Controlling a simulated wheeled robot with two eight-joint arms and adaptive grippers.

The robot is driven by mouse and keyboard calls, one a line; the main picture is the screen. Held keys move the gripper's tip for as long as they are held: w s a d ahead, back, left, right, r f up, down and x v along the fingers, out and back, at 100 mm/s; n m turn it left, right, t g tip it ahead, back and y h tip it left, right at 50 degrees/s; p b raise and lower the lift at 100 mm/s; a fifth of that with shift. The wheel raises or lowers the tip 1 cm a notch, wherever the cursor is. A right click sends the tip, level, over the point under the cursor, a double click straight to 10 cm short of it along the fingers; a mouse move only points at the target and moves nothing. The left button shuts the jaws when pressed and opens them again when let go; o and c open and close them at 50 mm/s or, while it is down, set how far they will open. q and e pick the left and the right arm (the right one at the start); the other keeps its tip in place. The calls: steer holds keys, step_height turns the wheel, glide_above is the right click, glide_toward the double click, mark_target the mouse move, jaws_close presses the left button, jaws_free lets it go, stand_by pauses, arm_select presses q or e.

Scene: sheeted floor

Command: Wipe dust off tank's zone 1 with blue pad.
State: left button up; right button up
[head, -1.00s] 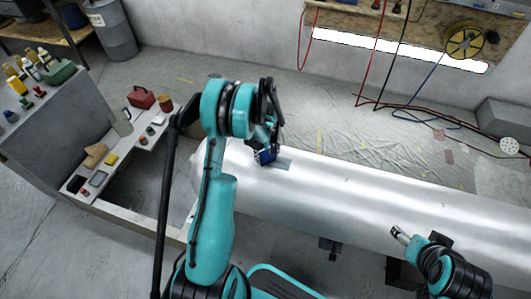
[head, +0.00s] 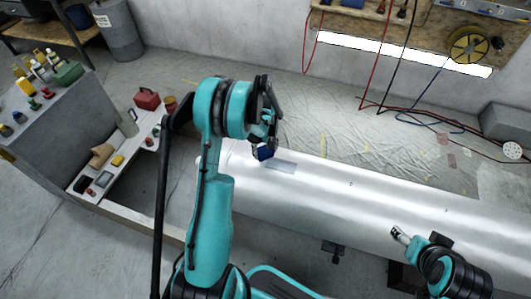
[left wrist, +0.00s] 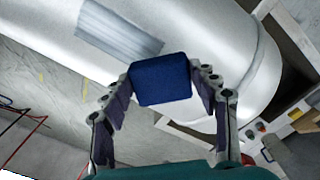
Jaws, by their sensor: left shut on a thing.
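The silver tank (head: 350,200) lies across the floor. A grey rectangular patch (head: 282,166) shows on its upper left part, and also in the left wrist view (left wrist: 118,30). My left gripper (head: 264,146) is shut on the blue pad (head: 265,153). In the left wrist view the blue pad (left wrist: 160,80) sits between the two fingers, beside the patch and near the tank's rounded end. Whether the pad touches the tank is unclear. My right gripper (head: 399,235) is over the tank's front side at the lower right; its jaw opening cannot be made out.
A grey cabinet and low bench (head: 120,150) with bottles, a red box (head: 146,98) and small items stand left of the tank. Hoses and a yellow reel (head: 468,45) hang on the back wall. Plastic sheeting (head: 345,115) covers the floor behind the tank.

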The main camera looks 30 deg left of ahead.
arm_select(q)
steer(key=shift+r+p, duration=0.95)
steer(key=shift+r, duration=0.9)
steer(key=shift+d, duration=0.1)
